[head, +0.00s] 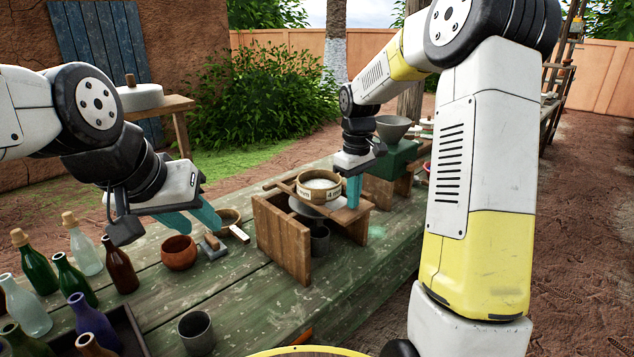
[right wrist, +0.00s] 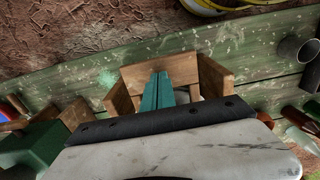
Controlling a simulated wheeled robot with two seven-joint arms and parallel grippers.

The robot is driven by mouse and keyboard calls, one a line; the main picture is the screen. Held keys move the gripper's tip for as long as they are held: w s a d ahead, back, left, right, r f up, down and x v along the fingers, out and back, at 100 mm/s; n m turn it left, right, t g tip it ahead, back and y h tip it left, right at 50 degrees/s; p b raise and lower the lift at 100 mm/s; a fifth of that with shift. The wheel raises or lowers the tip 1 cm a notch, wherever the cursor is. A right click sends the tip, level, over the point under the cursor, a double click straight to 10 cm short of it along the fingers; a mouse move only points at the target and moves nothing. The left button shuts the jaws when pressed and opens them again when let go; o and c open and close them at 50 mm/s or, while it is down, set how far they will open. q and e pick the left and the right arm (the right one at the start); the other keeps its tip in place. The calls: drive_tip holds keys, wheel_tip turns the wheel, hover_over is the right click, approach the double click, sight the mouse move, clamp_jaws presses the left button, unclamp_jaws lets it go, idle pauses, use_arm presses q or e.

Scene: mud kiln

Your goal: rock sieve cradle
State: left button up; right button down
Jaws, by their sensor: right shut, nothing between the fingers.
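The wooden cradle (head: 284,236) stands on the green table, with two upright boards and rails across the top. In the right wrist view the closed teal fingers (right wrist: 157,92) overlap the cradle's board (right wrist: 180,69). My left gripper (head: 192,217) is open and empty, left of the cradle above a brown bowl.
The brown round bowl (head: 179,253), a small block (head: 212,247) and a grey cup (head: 196,333) stand left of the cradle. Several bottles (head: 38,272) crowd the left. A green box (head: 390,160) bearing a grey bowl stands behind right.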

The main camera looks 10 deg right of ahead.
wheel_tip(320, 180, down, 4)
drive_tip(key=shift+r, duration=2.5)
drive_tip(key=shift+f, duration=0.15)
idle(0.4)
drive_tip(key=shift+f, duration=2.35)
drive_tip(key=shift+r, duration=2.5)
